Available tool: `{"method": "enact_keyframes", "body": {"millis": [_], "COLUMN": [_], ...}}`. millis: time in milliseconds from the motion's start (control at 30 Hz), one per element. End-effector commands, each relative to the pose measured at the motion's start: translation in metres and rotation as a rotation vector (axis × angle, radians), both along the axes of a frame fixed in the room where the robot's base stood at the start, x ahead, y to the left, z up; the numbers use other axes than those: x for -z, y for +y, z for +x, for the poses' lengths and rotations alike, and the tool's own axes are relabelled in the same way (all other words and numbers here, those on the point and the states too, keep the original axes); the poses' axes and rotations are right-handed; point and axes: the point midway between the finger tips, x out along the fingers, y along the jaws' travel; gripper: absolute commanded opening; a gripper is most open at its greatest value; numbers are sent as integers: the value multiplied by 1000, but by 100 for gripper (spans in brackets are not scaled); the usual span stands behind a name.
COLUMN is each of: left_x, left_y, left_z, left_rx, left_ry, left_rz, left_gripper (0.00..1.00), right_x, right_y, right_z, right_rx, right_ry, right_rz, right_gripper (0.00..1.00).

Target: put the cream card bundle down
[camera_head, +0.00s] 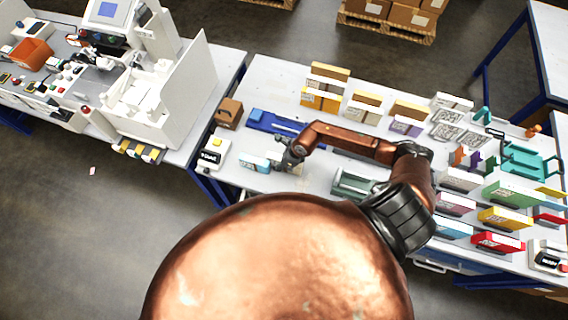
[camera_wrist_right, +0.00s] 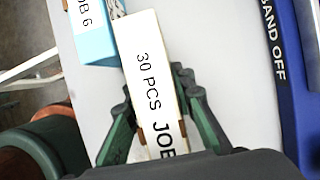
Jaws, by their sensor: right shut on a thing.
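My right gripper (camera_head: 288,162) is over the left part of the long white table in the head view. In the right wrist view its green fingers (camera_wrist_right: 157,105) are shut on the cream card bundle (camera_wrist_right: 150,60), one on each side. The bundle carries a white label reading "30 PCS JOB". Whether its underside touches the table cannot be told. In the head view the arm and gripper mostly hide it. My left gripper is not in view.
A light-blue bundle (camera_head: 255,162) stands close by; it is beside the cream bundle's far end in the wrist view (camera_wrist_right: 98,48). A green holder (camera_head: 352,184) stands to the right. A brown box (camera_head: 229,113) is left.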

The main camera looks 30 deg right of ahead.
Motion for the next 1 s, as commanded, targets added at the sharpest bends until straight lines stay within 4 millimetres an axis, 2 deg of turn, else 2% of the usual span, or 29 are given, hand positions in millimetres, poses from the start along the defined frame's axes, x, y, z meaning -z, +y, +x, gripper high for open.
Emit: {"method": "enact_keyframes", "body": {"millis": [167,467,567,667,1000], "left_x": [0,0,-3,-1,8], "left_y": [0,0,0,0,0], "left_z": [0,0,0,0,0], "left_rx": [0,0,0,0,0], "left_ry": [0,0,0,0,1], "left_rz": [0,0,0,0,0], "left_gripper": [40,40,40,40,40], "right_x": [1,0,-5,-19,-84], "right_y": [0,0,0,-1,0], "right_z": [-1,-1,-1,1,1], "right_rx": [1,1,0,-2,-2], "right_ry": [2,2,1,-2,-3], "right_rz": [0,0,-1,-1,-2], "right_gripper": [0,0,0,0,0]}}
